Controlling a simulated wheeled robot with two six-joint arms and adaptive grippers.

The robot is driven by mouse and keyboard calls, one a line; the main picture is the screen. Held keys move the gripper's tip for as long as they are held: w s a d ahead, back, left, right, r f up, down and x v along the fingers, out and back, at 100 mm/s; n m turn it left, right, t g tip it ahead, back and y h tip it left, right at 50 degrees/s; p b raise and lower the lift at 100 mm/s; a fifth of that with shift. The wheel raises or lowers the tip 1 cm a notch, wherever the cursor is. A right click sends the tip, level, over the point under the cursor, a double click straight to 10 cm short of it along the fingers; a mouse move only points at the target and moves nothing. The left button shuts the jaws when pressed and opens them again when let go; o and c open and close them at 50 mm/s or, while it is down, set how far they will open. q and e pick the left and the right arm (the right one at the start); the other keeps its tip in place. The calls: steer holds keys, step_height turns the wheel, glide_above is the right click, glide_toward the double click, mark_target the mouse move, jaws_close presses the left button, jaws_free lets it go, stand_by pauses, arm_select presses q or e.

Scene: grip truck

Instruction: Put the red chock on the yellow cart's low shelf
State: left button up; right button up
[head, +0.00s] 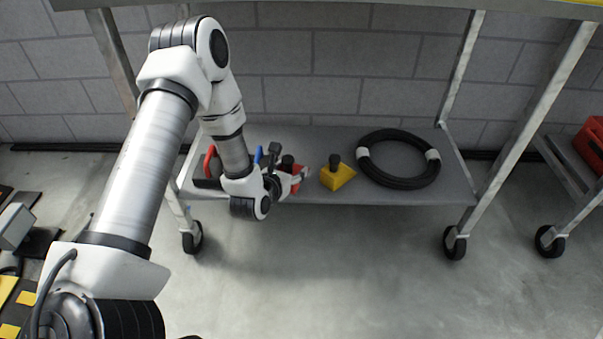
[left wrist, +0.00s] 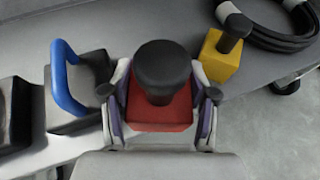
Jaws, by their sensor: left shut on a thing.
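The red chock (head: 297,170) with a black knob is between the fingers of my left gripper (head: 291,178), at the grey cart's low shelf (head: 300,197). In the left wrist view the red chock (left wrist: 160,112) fills the space between the fingertips (left wrist: 160,100), its knob facing the camera. My left gripper is shut on it. I cannot tell whether the chock touches the shelf. A patch of yellow (head: 590,2) shows at the top right corner; no yellow low shelf is clearly in view. My right gripper is not in view.
A yellow chock (head: 337,176) stands just right of the red one, then a black cable coil (head: 398,159). Blue-handled (left wrist: 72,85) and red-handled (head: 209,159) items stand left. Another cart with a red object (head: 592,144) stands right. Floor in front is clear.

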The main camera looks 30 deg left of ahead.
mark_target(299, 170)
arm_select(q)
steer(key=w, duration=0.3)
steer(key=w+b, duration=0.1)
steer(key=shift+w+a+f, duration=0.25)
steer(key=shift+w+a, duration=0.05)
step_height(299, 170, down, 4)
steer(key=b, duration=0.2)
steer(key=shift+w+r+b, duration=0.1)
steer(key=shift+w+b, duration=0.05)
steer(key=shift+b, duration=0.15)
steer(key=shift+r, duration=0.25)
jaws_close()
steer(key=shift+f, duration=0.1)
steer(key=o, duration=1.2)
jaws_free()
steer(key=shift+f, duration=0.15)
steer(key=shift+c, duration=0.2)
steer(key=o, duration=0.4)
